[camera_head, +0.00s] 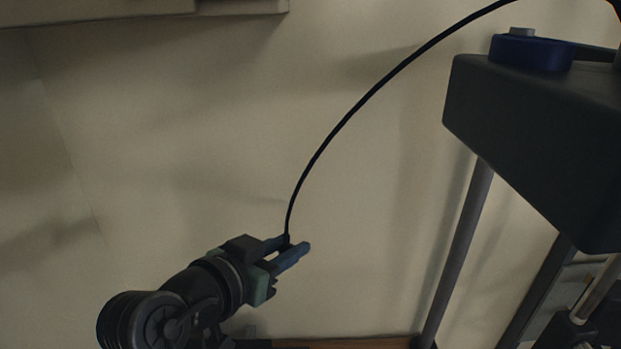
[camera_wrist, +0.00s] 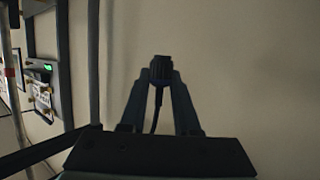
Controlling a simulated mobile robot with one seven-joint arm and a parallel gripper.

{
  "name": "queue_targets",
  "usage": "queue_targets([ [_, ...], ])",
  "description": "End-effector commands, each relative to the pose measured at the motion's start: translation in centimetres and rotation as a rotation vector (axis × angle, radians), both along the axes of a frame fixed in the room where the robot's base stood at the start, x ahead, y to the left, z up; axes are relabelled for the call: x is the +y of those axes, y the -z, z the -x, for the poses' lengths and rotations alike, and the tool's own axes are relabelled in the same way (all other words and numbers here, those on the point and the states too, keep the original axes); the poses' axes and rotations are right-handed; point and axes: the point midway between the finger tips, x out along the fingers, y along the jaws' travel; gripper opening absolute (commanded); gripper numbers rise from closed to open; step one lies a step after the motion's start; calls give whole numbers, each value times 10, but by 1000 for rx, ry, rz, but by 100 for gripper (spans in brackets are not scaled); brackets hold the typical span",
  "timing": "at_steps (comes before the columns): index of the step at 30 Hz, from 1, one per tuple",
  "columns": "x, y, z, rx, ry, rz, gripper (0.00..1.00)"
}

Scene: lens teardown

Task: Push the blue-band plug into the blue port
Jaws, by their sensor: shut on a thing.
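My gripper (camera_head: 294,243) is at the lower middle of the head view, with its fingers shut on a small dark plug. In the wrist view the plug (camera_wrist: 160,68) sits between the fingertips, its end pointing away from the gripper. A faint dark-blue tint shows low on it, but the band is hard to make out. A black cable (camera_head: 345,118) runs from the gripper in an arc to the upper right. No blue port can be made out in either view.
A dark box (camera_head: 535,140) with a blue disc (camera_head: 530,52) on top stands on grey poles (camera_head: 462,240) at right. In the wrist view a dark-framed panel (camera_wrist: 45,90) with a green light is at far left. Bare wall lies around the gripper.

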Motion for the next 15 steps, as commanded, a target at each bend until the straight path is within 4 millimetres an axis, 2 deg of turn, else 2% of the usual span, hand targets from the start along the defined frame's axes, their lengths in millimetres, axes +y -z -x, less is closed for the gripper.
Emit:
queue_targets([
  [1,0,28,4,8,-35,10,0],
  [8,5,128,24,12,-199,5,0],
  [15,2,242,68,17,-358,2,0],
])
